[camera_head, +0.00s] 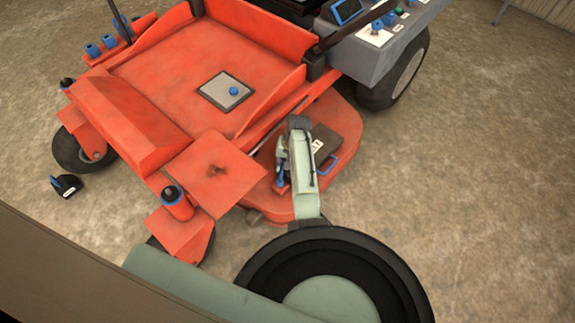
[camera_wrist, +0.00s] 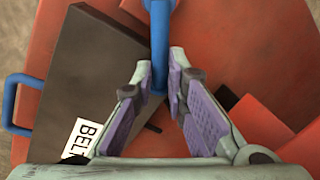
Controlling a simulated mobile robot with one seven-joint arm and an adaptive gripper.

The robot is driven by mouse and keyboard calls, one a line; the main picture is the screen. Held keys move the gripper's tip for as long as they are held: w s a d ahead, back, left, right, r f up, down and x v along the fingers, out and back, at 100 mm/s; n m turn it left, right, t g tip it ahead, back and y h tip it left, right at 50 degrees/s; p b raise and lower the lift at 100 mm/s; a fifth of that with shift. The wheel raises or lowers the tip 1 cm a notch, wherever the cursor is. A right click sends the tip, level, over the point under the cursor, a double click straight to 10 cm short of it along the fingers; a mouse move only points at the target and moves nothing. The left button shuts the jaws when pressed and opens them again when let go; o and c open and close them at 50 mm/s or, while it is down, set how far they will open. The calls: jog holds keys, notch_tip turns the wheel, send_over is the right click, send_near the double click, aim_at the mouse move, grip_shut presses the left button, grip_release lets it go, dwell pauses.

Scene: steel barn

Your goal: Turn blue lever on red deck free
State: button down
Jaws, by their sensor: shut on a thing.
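The blue lever (camera_wrist: 160,30) stands over the red deck (camera_wrist: 290,35) in the wrist view, running from the top edge down between my fingers. My gripper (camera_wrist: 160,75) is closed on it, with a purple pad on either side. The lever's lower part is between the fingertips. In the head view a small blue piece of the lever (camera_head: 281,173) shows beside my gripper (camera_head: 281,158), above the red deck (camera_head: 262,200). My arm hides part of the deck there.
A dark cover (camera_head: 336,145) with a white label partly reading "BEL" and a blue handle (camera_head: 328,166) lies on the deck, close beside my gripper. A red plate (camera_head: 214,172) is to the left. Open ground (camera_head: 470,180) lies right.

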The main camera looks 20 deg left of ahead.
jog(key=a+n, duration=0.1)
jog(key=n, duration=0.1)
jog(key=a+n, duration=0.1)
jog(key=n, duration=0.1)
jog(key=shift+s+a+n+g, duration=0.15)
jog(key=shift+s+n+g, duration=0.15)
jog(key=shift+s, duration=0.1)
jog(key=shift+s+a+n+g+h+b, duration=0.15)
jog(key=shift+s+a+n+h, duration=0.15)
jog(key=shift+n, duration=0.6)
jog(key=shift+s+a+n+g+h+b, duration=0.2)
jog(key=shift+s+a+n, duration=0.15)
jog(key=shift+n, duration=0.55)
jog(key=c, duration=1.6)
grip_release()
jog(key=shift+a, duration=0.1)
notch_tip(320, 180, up, 12)
jog(key=w+d, duration=0.1)
jog(key=w, duration=0.1)
jog(key=shift+d, duration=0.2)
jog(key=shift+f, duration=0.1)
jog(key=shift+c, duration=0.2)
